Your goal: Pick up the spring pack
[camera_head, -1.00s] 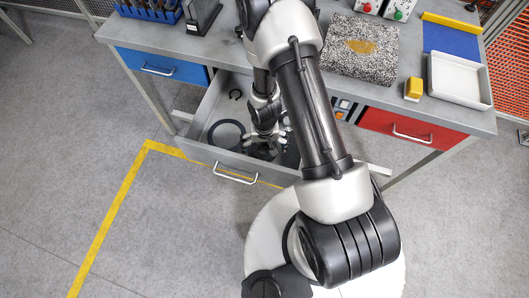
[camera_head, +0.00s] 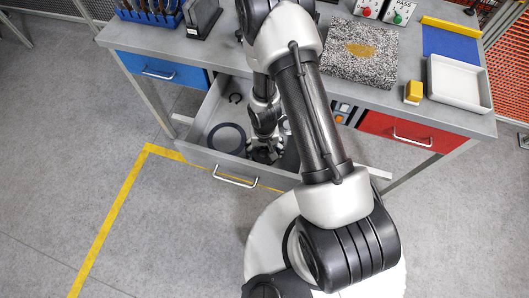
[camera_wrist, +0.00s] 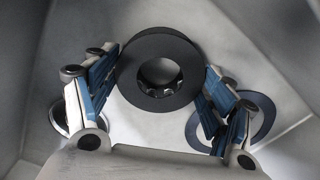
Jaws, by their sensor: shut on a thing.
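The spring pack, a thick black ring with an open centre (camera_wrist: 134,80), shows in the wrist view between the blue-padded fingers of my gripper (camera_wrist: 160,85). The pads press on its left and right sides, and my gripper is shut on it. In the head view my gripper (camera_head: 264,152) is low inside the open drawer, near its front wall. There the spring pack is hidden by my gripper and arm. I cannot tell whether it is clear of the drawer floor.
The open drawer (camera_head: 200,151) has walls close around my gripper. A flat dark ring (camera_head: 212,134) lies left of it, and a small C-shaped clip (camera_head: 236,97) lies farther back. The workbench top (camera_head: 285,68) holds a speckled stone block (camera_head: 345,62) and a white tray (camera_head: 458,80).

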